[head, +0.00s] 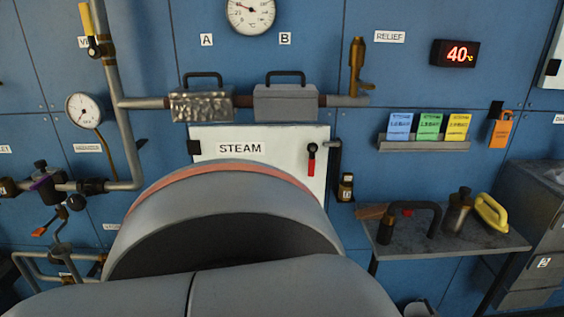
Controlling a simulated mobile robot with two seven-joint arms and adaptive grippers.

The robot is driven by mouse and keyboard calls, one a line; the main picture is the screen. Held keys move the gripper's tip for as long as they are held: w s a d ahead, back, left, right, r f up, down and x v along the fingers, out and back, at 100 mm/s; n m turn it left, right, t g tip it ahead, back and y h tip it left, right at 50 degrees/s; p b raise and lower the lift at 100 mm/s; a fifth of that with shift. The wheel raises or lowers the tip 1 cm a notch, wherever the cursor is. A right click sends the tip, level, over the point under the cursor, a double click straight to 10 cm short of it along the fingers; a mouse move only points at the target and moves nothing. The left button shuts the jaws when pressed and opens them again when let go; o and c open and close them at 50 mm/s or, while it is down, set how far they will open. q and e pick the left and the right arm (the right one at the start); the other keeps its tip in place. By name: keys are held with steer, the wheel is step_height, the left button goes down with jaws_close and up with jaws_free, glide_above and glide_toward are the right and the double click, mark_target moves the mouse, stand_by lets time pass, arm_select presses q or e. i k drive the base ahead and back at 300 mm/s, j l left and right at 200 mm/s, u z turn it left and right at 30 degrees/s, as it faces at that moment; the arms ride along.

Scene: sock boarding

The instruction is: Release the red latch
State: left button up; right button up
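The red latch (311,158) is a short red handle hanging straight down from a dark pivot, on the right side of the white STEAM panel (270,134). The panel looks shut, with a black handle (335,165) at its right edge and a dark hinge at its upper left. Its lower part is hidden behind a large grey rounded body with a red band, which looks like part of me. Neither of my grippers shows in the head view, and nothing is seen touching the latch.
Pipes run above the panel, with a silver wrapped block (201,106) and a grey block (286,103). A brass valve (357,67) stands right of them. A small shelf (424,145) holds coloured cards. A side table (470,238) at right carries tools.

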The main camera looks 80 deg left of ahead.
mark_target(313, 148)
steer(key=u, duration=2.3)
